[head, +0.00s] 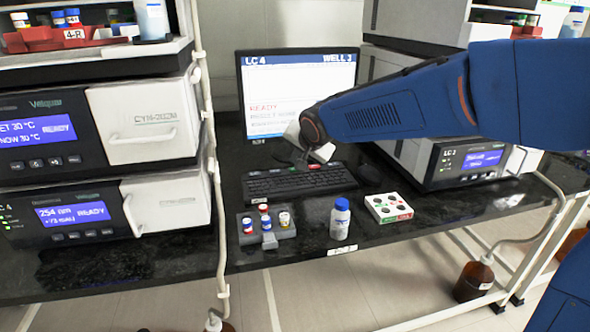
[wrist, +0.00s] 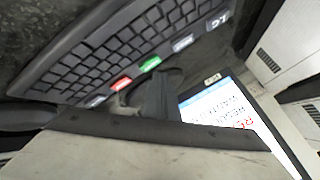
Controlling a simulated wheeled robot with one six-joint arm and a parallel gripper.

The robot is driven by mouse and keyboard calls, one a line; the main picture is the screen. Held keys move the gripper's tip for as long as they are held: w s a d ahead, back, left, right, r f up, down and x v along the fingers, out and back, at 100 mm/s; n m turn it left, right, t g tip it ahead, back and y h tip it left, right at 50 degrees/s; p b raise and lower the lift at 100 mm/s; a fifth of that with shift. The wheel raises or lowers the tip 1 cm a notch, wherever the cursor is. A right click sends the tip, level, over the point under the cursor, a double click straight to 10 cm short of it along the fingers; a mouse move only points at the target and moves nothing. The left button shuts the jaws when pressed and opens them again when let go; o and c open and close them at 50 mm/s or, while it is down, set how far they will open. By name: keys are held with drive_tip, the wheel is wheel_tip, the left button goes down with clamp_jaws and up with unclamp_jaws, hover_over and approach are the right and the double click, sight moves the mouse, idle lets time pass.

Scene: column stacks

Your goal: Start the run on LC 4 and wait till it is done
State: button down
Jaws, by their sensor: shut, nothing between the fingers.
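The monitor (head: 285,75) shows LC 4 and WELL at the top, with READY in red and grey lines below, partly covered by my gripper. The screen also shows in the wrist view (wrist: 215,105), tilted. The keyboard (head: 280,188) lies in front of it. In the wrist view, the keyboard (wrist: 120,45) has a red key (wrist: 120,84), a green key (wrist: 150,64) and pale labelled keys along one edge. My gripper (head: 302,164) is shut and empty, just over the keyboard's back edge; its fingertips (wrist: 150,90) appear close to the green and red keys. Contact cannot be told.
At left, stacked instruments (head: 160,195) show READY. At right stands a unit labelled LC 3 (head: 480,160). A brown bottle (head: 474,280) stands below.

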drive_tip(key=shift+f, duration=0.2)
drive_tip(key=shift+f, duration=0.2)
drive_tip(key=shift+f, duration=0.45)
idle(0.7)
drive_tip(key=shift+r, duration=0.85)
drive_tip(key=shift+r, duration=0.1)
drive_tip(key=shift+r, duration=2.45)
idle(3.0)
